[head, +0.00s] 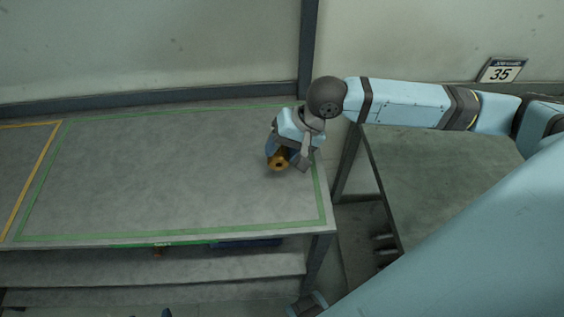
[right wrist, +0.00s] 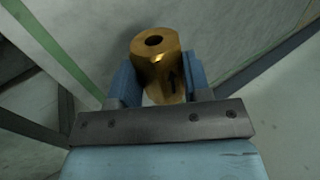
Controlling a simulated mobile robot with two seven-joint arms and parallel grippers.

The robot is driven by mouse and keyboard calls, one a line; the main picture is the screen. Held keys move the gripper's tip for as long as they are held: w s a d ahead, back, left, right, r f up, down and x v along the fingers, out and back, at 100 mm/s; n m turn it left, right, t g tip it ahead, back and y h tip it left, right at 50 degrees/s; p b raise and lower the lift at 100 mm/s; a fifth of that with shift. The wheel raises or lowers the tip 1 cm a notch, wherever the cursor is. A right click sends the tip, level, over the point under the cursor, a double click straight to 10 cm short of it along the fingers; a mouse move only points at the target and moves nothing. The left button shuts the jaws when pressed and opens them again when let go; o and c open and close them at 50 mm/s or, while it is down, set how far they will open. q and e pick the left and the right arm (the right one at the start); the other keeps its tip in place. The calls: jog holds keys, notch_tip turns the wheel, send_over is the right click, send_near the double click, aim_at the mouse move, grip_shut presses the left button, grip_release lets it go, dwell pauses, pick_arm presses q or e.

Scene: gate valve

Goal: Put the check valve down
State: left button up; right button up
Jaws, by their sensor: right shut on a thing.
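The check valve (head: 279,161) is a brass-coloured cylinder with a hole in its end. In the head view it is at the right end of the table top (head: 160,170), inside the green outline; I cannot tell whether it touches the surface. My right gripper (head: 281,151) is shut on it. In the right wrist view the valve (right wrist: 158,62) sits between the blue fingers of the gripper (right wrist: 155,85), with a dark arrow on its side. My left gripper is not in clear view.
A yellow outline (head: 36,172) marks the table's far left. A second table (head: 435,180) stands at the right across a gap. A shelf (head: 150,268) lies below the front edge. The green-outlined area left of the valve is clear.

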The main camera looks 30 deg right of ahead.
jog(key=shift+f, duration=2.55)
jog(key=o, duration=0.9)
jog(key=shift+f, duration=0.15)
jog(key=shift+o, duration=0.2)
jog(key=shift+r, duration=0.25)
jog(key=v, duration=1.2)
jog(key=shift+f, duration=0.1)
